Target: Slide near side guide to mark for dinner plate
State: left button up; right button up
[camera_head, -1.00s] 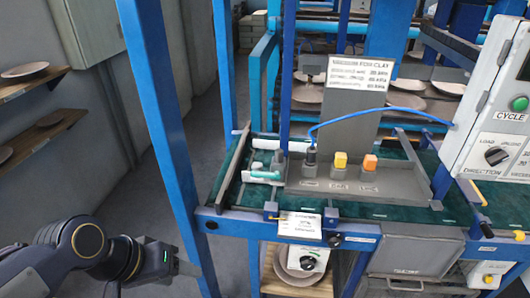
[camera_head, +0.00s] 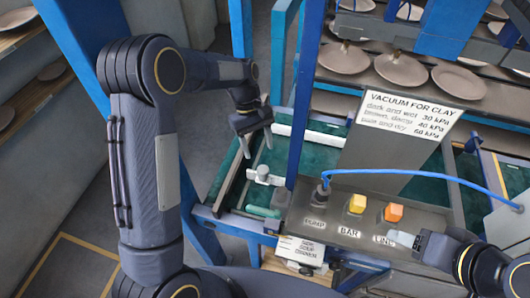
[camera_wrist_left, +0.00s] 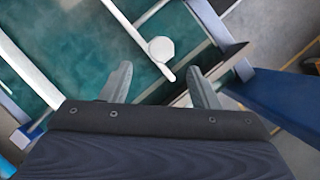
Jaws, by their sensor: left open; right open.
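A white guide bar with a round knob (camera_head: 263,174) lies over the green bed, left of the grey control panel. In the left wrist view the knob (camera_wrist_left: 160,48) and bar show between and just beyond my fingertips. My left gripper (camera_head: 256,147) is open, points down and is above and just behind the knob; its fingers (camera_wrist_left: 160,72) hold nothing. A small sign (camera_head: 300,250) on the front frame reads side, soup, dinner; its mark lines cannot be made out. My right gripper (camera_head: 403,239) is open and empty at the panel's front right.
A blue post (camera_head: 303,110) stands right of my left gripper. Plates (camera_head: 402,70) sit on racks behind.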

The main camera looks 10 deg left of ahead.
aim_at(263, 169)
pick_arm(q)
jog(key=b+x, duration=0.4)
jog(key=x, duration=0.2)
jog(key=shift+a, duration=0.1)
jog(key=shift+s+d+f+b, duration=0.3)
jog(key=shift+f+b, duration=0.25)
jog(key=shift+b, duration=0.15)
jog(key=shift+a, duration=0.1)
grip_shut()
